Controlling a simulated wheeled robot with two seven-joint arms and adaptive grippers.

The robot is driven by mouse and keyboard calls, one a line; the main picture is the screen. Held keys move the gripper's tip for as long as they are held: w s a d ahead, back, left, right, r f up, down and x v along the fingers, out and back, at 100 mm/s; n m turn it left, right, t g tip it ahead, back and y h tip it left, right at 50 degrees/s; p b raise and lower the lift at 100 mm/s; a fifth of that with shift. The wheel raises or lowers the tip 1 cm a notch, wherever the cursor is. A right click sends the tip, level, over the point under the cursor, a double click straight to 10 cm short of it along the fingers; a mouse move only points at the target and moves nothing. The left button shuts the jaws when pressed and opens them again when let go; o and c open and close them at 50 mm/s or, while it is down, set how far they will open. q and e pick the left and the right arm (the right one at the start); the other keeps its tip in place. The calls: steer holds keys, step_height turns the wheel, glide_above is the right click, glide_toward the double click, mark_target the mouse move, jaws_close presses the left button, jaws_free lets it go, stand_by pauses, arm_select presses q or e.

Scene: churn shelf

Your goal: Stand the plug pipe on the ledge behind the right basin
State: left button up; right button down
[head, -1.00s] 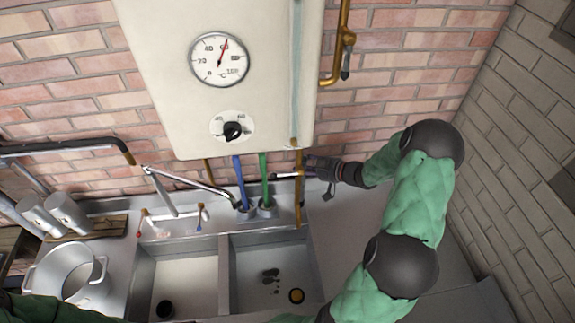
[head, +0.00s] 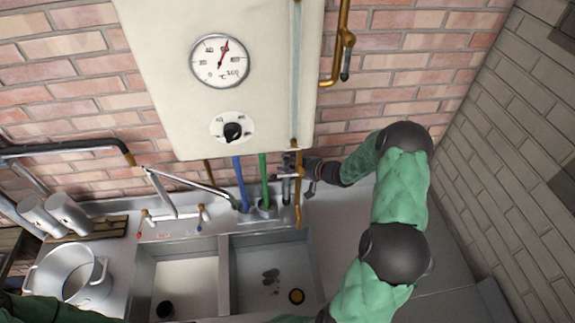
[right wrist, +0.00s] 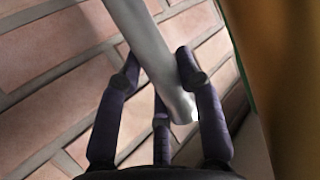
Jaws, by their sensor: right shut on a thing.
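The plug pipe (head: 286,188), a slim grey tube, is held by my right gripper (head: 292,170) above the back ledge (head: 284,226) behind the right basin (head: 262,283). In the right wrist view the pipe (right wrist: 147,45) lies between the dark fingers (right wrist: 160,85), one end showing just past them. In the head view the pipe looks roughly upright, partly hidden by the gripper and a brass pipe. I cannot tell whether its lower end touches the ledge. My left gripper is out of view.
The tap (head: 172,215) is further left. The right counter is clear.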

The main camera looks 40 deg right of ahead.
steer(key=shift+f, duration=0.15)
steer(key=c, duration=1.1)
jaws_free()
steer(key=shift+s+r, duration=0.15)
steer(key=shift+r, duration=0.1)
steer(key=v, duration=1.1)
steer(key=shift+s+d, duration=0.2)
steer(key=shift+s, duration=0.1)
steer(key=shift+r, duration=0.15)
